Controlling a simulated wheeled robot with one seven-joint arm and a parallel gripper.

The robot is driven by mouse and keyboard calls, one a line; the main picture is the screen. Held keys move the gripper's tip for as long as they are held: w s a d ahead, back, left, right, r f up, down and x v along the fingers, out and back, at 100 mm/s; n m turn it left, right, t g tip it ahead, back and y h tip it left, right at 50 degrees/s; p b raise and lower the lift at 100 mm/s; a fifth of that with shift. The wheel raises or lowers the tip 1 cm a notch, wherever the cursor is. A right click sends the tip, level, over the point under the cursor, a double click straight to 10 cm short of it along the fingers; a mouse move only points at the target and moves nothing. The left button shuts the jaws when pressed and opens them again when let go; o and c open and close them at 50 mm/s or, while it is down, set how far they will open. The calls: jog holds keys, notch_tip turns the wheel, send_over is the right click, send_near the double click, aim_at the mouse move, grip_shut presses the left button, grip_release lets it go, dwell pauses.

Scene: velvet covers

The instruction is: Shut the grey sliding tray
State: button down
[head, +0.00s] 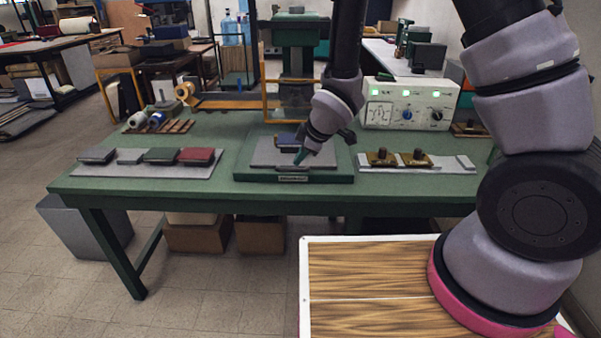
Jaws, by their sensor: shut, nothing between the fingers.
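The grey sliding tray (264,152) lies on the green base of a press in the middle of the green table. A dark blue block (287,139) rests on the tray's back part. The tray sticks out toward the front of the base, close to the base's front edge with its small label. My wrist hides part of the tray's right side and the press behind.
A grey strip with several coloured blocks (165,156) lies left on the green table (225,150). A board with brass-coloured pieces (413,158) lies right, below a white control box (405,104). An orange frame (290,100) stands behind the tray. A wood-topped surface (365,270) is in front.

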jog(key=x, duration=0.4)
jog(key=w+x, duration=0.1)
jog(key=x, duration=0.3)
jog(key=w+r+x, duration=0.1)
jog(key=x, duration=0.3)
jog(key=shift+w+d, duration=0.2)
jog(key=shift+d, duration=0.2)
jog(key=shift+w, duration=0.3)
